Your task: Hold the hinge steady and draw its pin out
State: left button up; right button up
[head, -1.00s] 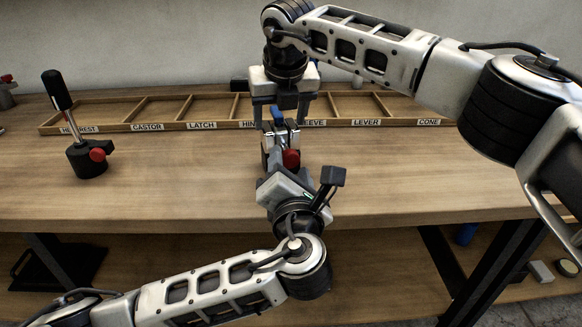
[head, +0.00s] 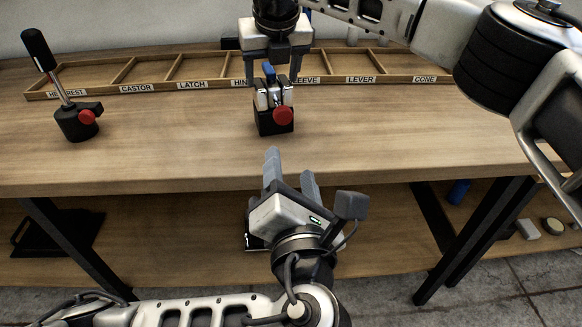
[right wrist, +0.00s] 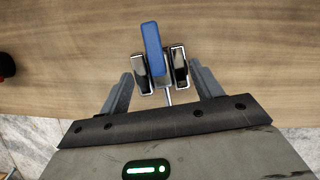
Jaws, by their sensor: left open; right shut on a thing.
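The hinge (head: 261,100) shows bright metal parts with a blue piece (head: 269,70) at its top. It stands in a small black holder (head: 275,126) with a red knob on the bench. My right gripper (head: 271,82) comes from above and is shut on the hinge, one finger on each side. In the right wrist view, the metal parts (right wrist: 178,68) sit between the fingers, with the blue piece (right wrist: 152,48) between them and a thin bright rod (right wrist: 169,96) below. I cannot tell whether this rod is the pin. My left gripper (head: 291,163) is open and empty, in front of the bench edge.
A labelled wooden tray (head: 137,87) runs along the back of the bench. A black-handled lever on a round base (head: 76,122) stands at the left. A lower shelf (head: 165,235) lies under the bench.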

jog(key=shift+r, duration=0.1)
jog(key=o, duration=1.9)
